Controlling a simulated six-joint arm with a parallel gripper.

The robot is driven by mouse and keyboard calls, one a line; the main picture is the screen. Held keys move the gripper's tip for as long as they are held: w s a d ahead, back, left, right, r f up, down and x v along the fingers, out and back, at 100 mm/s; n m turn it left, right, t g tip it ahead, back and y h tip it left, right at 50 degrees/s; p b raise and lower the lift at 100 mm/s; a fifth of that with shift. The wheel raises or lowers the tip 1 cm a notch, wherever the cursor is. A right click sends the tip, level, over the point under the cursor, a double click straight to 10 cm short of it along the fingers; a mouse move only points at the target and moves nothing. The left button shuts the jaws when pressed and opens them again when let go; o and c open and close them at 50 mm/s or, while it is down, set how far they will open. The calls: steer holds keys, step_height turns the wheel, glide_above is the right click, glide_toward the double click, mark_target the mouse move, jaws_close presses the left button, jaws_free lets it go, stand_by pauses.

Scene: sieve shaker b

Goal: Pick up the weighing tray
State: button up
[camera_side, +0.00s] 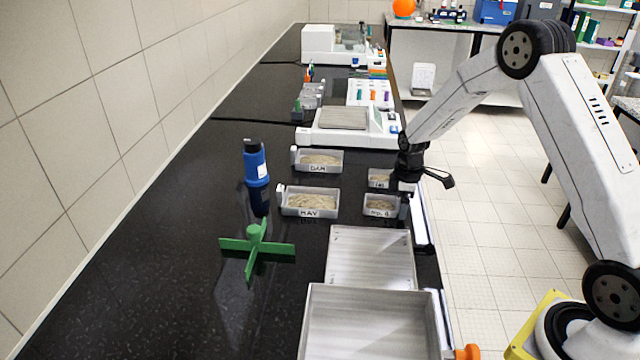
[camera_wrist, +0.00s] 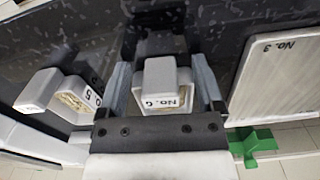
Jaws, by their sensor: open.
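Small white trays labelled No. 6 (camera_side: 380,212) and No. 5 (camera_side: 371,183) stand on the black bench, with grainy material inside. I cannot tell for certain which tray is the weighing tray. My gripper (camera_side: 404,200) is over the bench's right edge, beside the No. 6 tray. In the wrist view, my open gripper (camera_wrist: 163,82) has one finger on each side of the No. 6 tray (camera_wrist: 167,101), which sits between them. The No. 5 tray (camera_wrist: 55,95) is to the left, outside the fingers.
Two larger labelled trays (camera_side: 311,213) (camera_side: 317,167) stand to the left. Big flat trays (camera_side: 371,262) (camera_side: 365,325) are in front; one marked No. 3 (camera_wrist: 279,85) is close right. A balance (camera_side: 345,125) stands behind. A green cross-shaped piece (camera_side: 257,246) and blue bottle (camera_side: 256,165) are left.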

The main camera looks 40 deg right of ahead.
jaws_close()
stand_by(0.3)
steer(key=shift+r, duration=0.1)
steer(key=shift+r, duration=0.8)
steer(key=s+a+r, duration=0.3)
steer(key=s+r, duration=0.8)
steer(key=s, duration=0.2)
steer(key=shift+s+a, duration=0.25)
steer(key=shift+a, duration=0.05)
steer(key=shift+w+a+r, duration=0.1)
